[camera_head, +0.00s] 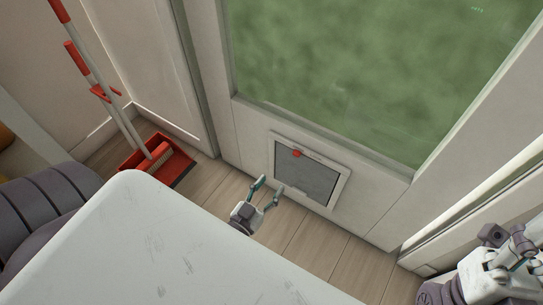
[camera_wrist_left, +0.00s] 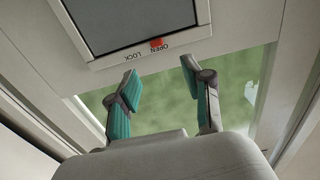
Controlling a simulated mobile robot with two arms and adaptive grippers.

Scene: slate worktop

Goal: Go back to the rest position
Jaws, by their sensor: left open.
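My left gripper (camera_head: 268,188) is open and empty in the head view, just beyond the white surface's edge and in front of the door's small flap (camera_head: 308,174). In the left wrist view its two teal-padded fingers (camera_wrist_left: 160,75) stand apart, with nothing between them. The grey flap panel (camera_wrist_left: 130,22) with its white frame lies above the fingertips there. A red knob (camera_wrist_left: 156,43) sits at the frame beside upside-down OPEN and LOCK lettering; it also shows in the head view (camera_head: 296,153). My right arm shows at the lower right; its fingers (camera_head: 508,250) are not clear.
A glazed white door (camera_head: 370,70) stands ahead, with wooden floor (camera_head: 300,235) before it. A red dustpan (camera_head: 183,172) and a brush with long handles lean at the left wall. The large white surface at lower left is probably my own body.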

